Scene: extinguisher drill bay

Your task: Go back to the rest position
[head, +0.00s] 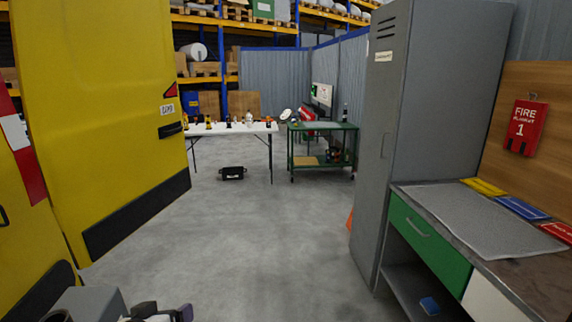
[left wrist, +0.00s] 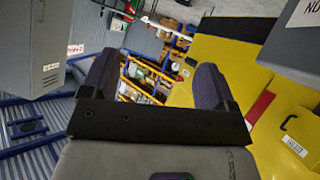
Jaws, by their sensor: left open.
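My left gripper (head: 163,312) shows at the bottom left edge of the head view, low beside the yellow van (head: 110,110). Only its end shows there; the rest is cut off by the frame. In the left wrist view the two dark fingers of the left gripper (left wrist: 156,78) stand wide apart with nothing between them. That view is tilted, with shelving and the yellow van in the distance past the fingers. My right gripper is in neither view.
A grey locker (head: 425,130) and a workbench with a green drawer (head: 428,240) stand at the right. A red fire blanket pouch (head: 523,128) hangs above the bench. A white table (head: 230,128) and green cart (head: 322,150) stand farther back. The middle floor (head: 250,240) is clear.

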